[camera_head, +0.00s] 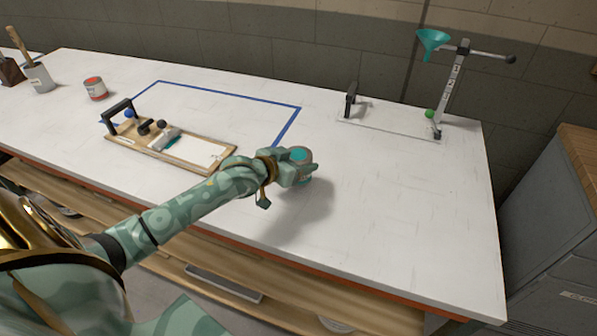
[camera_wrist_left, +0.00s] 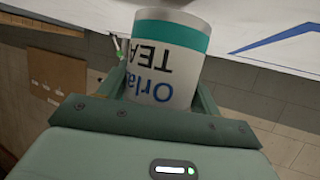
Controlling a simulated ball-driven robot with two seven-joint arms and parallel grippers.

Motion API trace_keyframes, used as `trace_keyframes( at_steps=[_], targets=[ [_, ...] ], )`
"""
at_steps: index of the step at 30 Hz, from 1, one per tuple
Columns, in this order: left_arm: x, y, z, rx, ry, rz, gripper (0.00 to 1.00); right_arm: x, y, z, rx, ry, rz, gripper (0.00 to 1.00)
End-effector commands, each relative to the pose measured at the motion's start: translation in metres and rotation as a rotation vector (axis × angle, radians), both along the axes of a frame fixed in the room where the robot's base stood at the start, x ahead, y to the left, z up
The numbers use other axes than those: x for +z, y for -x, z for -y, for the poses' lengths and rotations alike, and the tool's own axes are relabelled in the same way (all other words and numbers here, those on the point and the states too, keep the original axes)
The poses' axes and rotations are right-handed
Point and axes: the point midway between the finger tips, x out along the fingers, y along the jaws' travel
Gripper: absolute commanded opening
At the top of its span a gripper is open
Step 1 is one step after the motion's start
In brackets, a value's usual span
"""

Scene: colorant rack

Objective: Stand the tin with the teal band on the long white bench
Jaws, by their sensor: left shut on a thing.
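The tin with the teal band (camera_head: 301,154) is in my left gripper (camera_head: 295,174), over the right middle part of the long white bench (camera_head: 400,200). Its round teal top faces up in the head view. In the left wrist view the tin (camera_wrist_left: 165,60) sits between the two fingers, with its white label and teal band showing and its lettering upside down. My left gripper is shut on its sides. The fingers hide its lower part in the head view, and I cannot tell whether its base touches the bench. My right gripper is not in view.
A wooden board with a black handle (camera_head: 190,150) lies left of the tin, by a blue tape outline (camera_head: 225,90). A red-topped tin (camera_head: 95,88) stands farther left. A stand with a teal funnel (camera_head: 447,90) is at the back right. The bench's right front is clear.

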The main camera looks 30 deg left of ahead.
Motion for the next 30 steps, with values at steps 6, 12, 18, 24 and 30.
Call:
trace_keyframes(
  at_steps=[6,12,18,24,30],
  targets=[
    [-0.033,0.001,0.000,0.000,0.000,-0.001,0.37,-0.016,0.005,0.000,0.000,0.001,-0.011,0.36],
    [-0.030,0.001,0.000,0.000,0.000,0.000,0.37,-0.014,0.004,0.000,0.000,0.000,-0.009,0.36],
    [-0.033,0.001,0.000,0.000,0.000,-0.001,0.86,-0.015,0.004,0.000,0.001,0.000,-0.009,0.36],
    [-0.033,0.001,0.000,0.000,0.000,-0.001,0.86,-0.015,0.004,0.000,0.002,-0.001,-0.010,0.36],
    [-0.025,0.010,-0.001,0.000,0.000,-0.002,0.86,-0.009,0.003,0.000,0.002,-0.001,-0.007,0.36]
  ],
)
